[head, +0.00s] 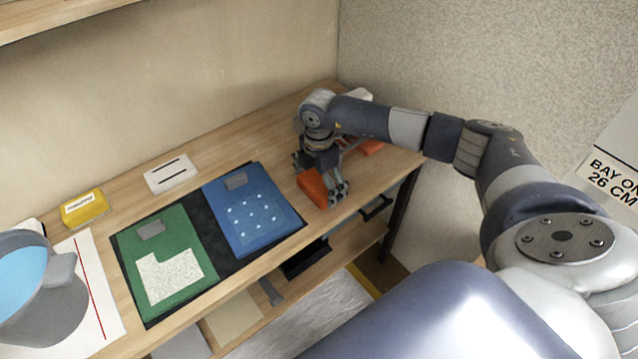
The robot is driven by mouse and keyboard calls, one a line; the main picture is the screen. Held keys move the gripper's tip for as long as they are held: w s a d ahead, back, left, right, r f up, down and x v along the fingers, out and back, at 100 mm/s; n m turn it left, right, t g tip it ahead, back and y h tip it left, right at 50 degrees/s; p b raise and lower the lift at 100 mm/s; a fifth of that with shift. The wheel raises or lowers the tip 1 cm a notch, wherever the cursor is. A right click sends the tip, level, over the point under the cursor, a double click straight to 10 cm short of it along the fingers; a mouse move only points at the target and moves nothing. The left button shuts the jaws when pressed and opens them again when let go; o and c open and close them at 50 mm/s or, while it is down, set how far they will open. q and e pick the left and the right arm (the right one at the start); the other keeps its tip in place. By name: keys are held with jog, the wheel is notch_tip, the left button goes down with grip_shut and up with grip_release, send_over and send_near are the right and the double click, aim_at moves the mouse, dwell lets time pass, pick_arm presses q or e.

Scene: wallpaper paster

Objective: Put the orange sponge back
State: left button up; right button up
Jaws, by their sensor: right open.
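An orange block that looks like the sponge (312,187) lies at the front edge of the wooden table, right of the blue panel. My right gripper (325,180) is over it from above, with its fingers open and close around or beside the block. I cannot tell whether they touch it. Another orange piece (373,148) shows partly behind my right arm, near the table's right end; most of it is hidden. My left gripper is not in view.
A dark mat (207,236) holds a green panel (160,250) and a blue panel (250,208). A white slotted plate (171,174), a yellow box (84,208) and a grey bucket of blue liquid (50,305) stand to the left. An open shelf lies below the table.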

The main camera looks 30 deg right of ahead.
aim_at(319, 182)
jog(key=shift+r, duration=0.25)
notch_tip(319, 182, up, 10)
jog(key=shift+s+r+b, duration=0.15)
jog(key=shift+b, duration=0.8)
